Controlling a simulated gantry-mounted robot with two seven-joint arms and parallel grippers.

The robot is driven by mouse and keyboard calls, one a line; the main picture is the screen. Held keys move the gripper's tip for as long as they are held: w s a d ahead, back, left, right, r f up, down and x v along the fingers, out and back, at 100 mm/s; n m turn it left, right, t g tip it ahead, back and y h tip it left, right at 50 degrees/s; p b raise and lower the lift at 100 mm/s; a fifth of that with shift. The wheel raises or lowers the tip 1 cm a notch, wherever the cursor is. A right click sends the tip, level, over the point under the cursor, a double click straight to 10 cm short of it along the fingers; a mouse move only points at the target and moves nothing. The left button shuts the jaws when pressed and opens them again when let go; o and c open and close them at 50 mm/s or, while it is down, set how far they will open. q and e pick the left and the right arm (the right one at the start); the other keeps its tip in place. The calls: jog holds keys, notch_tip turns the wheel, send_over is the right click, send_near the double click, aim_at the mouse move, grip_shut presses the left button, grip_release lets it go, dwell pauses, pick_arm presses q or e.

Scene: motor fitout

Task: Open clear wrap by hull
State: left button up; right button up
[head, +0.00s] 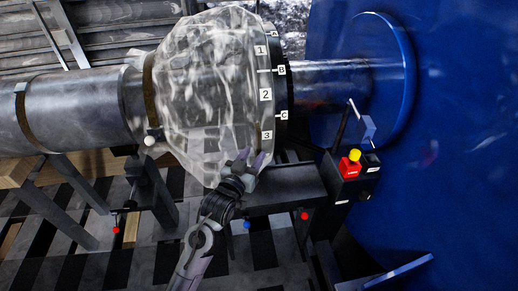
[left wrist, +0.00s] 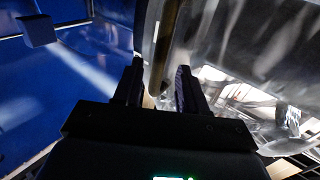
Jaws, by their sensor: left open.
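The clear wrap (head: 210,85) is a crinkled, see-through cover bulging around the motor on the shaft line. Its hull-side edge carries labels 1, 2 and 3, with B and C on the dark ring (head: 284,90) beside it. The blue hull (head: 460,110) stands to the right. My left gripper (head: 243,158) is open at the wrap's lower hull-side edge. In the left wrist view, a brown band (left wrist: 167,45) runs down between the fingertips (left wrist: 158,82), with the wrap (left wrist: 240,50) on the right. I cannot tell whether the fingers touch the band.
A grey shaft (head: 75,105) enters from the left on a dark stand. A control box with a red and yellow button (head: 350,165) stands right of my gripper. Red-knobbed levers (head: 116,230) and a blue knob (head: 247,225) sit lower down. A dark support block (head: 285,187) lies below the wrap.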

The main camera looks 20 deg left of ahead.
aim_at(258, 149)
pick_arm(q)
jog(key=shift+w+d+b, duration=0.2)
jog(key=shift+w+b, duration=0.25)
jog(key=shift+w, duration=2)
grip_shut()
